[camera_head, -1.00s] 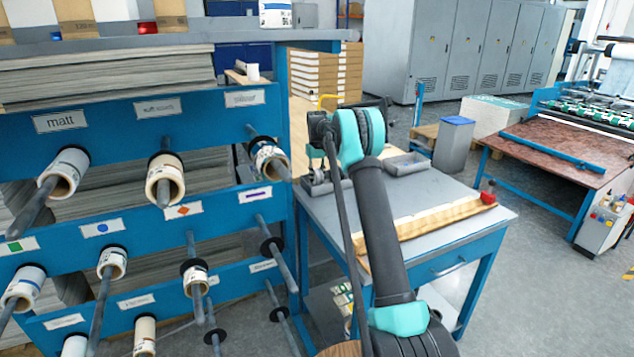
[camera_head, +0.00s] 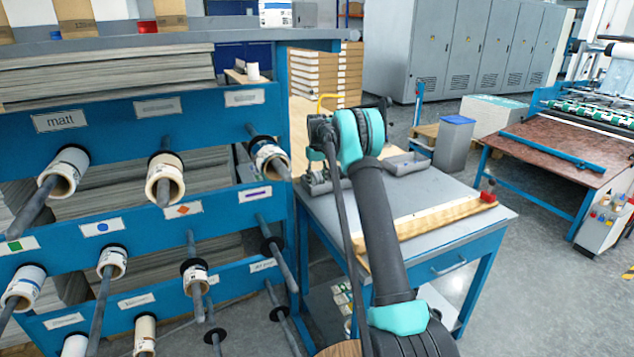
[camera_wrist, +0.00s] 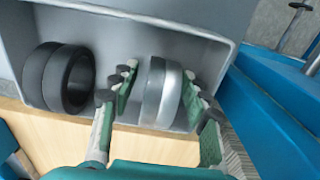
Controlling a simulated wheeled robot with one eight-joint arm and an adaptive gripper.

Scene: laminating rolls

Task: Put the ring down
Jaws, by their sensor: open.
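In the wrist view, a silver-grey ring (camera_wrist: 163,94) stands on its edge in a grey tray (camera_wrist: 215,38). My gripper (camera_wrist: 158,82) is open, with one green-padded finger on each side of this ring. A gap shows between the left finger and the ring; the right finger is close to it, and I cannot tell whether they touch. Black rings (camera_wrist: 60,78) stand side by side in the tray, left of my gripper. In the head view, my arm leads to the back left of the worktable, and the gripper's fingers cannot be made out there.
The grey-topped worktable (camera_head: 440,190) carries a second grey tray (camera_head: 407,165) and a wooden strip with a red end (camera_head: 430,218). A blue rack (camera_head: 130,110) with rolls on protruding rods stands close on the left. Open floor lies to the right.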

